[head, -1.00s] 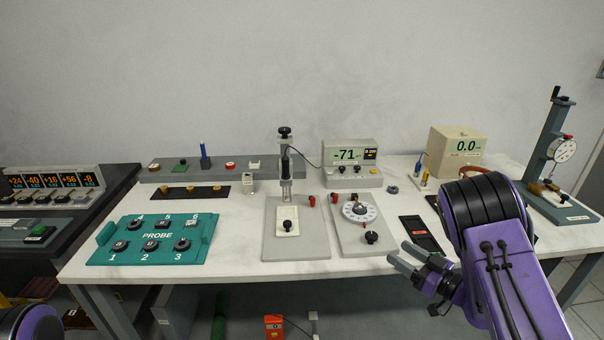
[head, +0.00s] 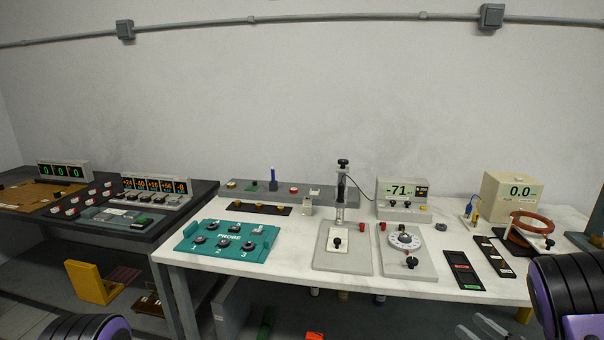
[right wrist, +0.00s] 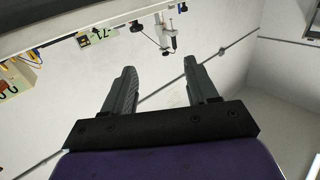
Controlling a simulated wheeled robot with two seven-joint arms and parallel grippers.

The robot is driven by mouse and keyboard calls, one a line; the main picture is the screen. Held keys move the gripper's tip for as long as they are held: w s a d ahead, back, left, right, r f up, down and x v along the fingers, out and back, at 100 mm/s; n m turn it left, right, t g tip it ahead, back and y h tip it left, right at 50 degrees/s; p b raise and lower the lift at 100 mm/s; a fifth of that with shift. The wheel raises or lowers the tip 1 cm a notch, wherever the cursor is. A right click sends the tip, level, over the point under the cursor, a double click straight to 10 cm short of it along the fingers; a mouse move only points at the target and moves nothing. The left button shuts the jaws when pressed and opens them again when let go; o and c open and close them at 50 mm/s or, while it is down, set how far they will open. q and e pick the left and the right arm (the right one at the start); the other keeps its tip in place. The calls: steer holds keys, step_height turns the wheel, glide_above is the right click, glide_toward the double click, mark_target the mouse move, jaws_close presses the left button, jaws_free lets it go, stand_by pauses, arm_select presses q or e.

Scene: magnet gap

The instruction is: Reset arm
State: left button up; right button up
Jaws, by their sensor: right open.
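My right gripper (head: 482,330) shows at the bottom edge of the head view, low in front of the white table (head: 290,276), with its purple arm at the lower right. In the right wrist view its two dark fingers (right wrist: 158,92) stand wide apart with nothing between them. The wrist picture is turned over, with the table edge along the top. Of my left arm only a dark rounded part with purple shows at the bottom left of the head view; its gripper is out of frame.
The table carries a teal probe board (head: 228,241), a grey stand with a vertical post (head: 341,262), a dial plate (head: 405,264), a meter reading -71 (head: 403,200), a copper ring (head: 532,222) and a beige box reading 0.0 (head: 512,197). A dark bench (head: 150,232) stands at left.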

steer(key=s+f+m+g+h, duration=0.2)
steer(key=s+f+m+h, duration=0.1)
steer(key=f, duration=0.2)
steer(key=s+a+f+m+g+h, duration=0.1)
steer(key=s+f+m+g+h, duration=0.1)
steer(key=f+m+h, duration=0.3)
steer(key=s+f+m+g+h, duration=0.1)
steer(key=s+f+h, duration=0.15)
steer(key=f, duration=0.35)
arm_select(q)
steer(key=shift+w, duration=0.25)
arm_select(e)
steer(key=s+a+f+m+g, duration=0.1)
steer(key=s+a+f+g, duration=0.3)
steer(key=s, duration=0.6)
steer(key=s+a+f+m+g, duration=0.1)
steer(key=s+a+f+g, duration=0.3)
steer(key=s, duration=0.7)
steer(key=shift+a+f, duration=0.65)
steer(key=shift+a, duration=0.35)
arm_select(q)
steer(key=shift+c, duration=0.2)
arm_select(e)
steer(key=shift+c, duration=0.3)
